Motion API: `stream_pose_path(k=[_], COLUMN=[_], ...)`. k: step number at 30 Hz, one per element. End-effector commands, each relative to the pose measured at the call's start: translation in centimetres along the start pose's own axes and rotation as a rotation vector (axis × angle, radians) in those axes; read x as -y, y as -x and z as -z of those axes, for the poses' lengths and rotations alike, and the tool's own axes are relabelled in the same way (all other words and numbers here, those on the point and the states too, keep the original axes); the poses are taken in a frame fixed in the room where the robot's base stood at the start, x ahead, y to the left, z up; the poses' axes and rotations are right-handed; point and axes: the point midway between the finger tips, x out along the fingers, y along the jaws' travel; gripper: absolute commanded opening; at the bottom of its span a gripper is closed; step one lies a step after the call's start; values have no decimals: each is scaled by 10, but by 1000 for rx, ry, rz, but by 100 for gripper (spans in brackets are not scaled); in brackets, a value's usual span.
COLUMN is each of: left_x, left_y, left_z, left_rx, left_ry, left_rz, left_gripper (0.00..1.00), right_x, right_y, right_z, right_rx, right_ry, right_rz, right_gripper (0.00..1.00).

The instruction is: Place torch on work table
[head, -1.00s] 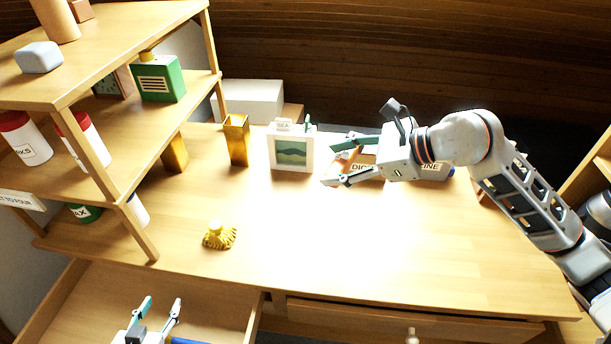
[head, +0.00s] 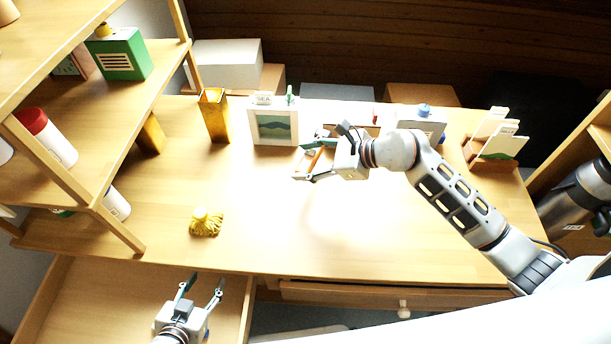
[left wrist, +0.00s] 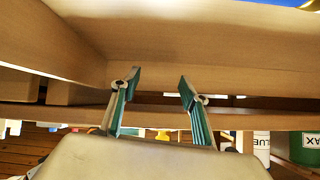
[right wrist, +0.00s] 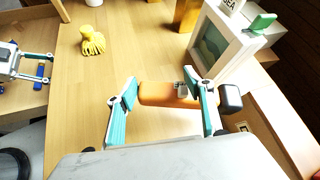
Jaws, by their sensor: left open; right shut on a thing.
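The torch (right wrist: 160,95), an orange cylinder with a black end piece, lies crosswise between the fingers of my right gripper (right wrist: 166,90) in the right wrist view. In the head view my right gripper (head: 309,156) is over the work table (head: 270,225), in front of the framed picture; the torch shows there only as a small orange piece (head: 314,159). I cannot tell whether the torch touches the tabletop. My left gripper (head: 203,289) is open and empty at the open drawer (head: 90,300), front left. Its spread fingers also show in the left wrist view (left wrist: 156,85).
A yellow brush (head: 206,223) lies on the table's left part. A gold vase (head: 215,118) and the framed picture (head: 273,125) stand at the back. A card holder (head: 492,158) is at the right. Shelves (head: 105,190) bound the left. The table's front middle is clear.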

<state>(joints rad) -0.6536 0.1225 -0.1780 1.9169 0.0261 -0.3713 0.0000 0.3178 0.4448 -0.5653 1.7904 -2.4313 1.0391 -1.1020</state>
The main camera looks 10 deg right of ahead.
Motion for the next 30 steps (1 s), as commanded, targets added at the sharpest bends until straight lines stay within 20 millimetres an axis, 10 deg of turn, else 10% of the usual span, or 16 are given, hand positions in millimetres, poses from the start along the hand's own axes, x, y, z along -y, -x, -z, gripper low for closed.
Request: stream_pose_path(k=[18,29,30], left_x=[2,3,3], left_y=[2,0,0], left_z=[0,-3,-2], left_rx=[4,8,7], left_ry=[-1,2,3], left_rz=[2,6,6], left_gripper=[45,45,45], right_x=[-19,-20,-20], right_y=[-40,-43,-43], right_z=[59,63,64], right_rx=[0,1,0], right_ry=[-1,3,2], right_rz=[1,2,1], right_gripper=[27,27,55])
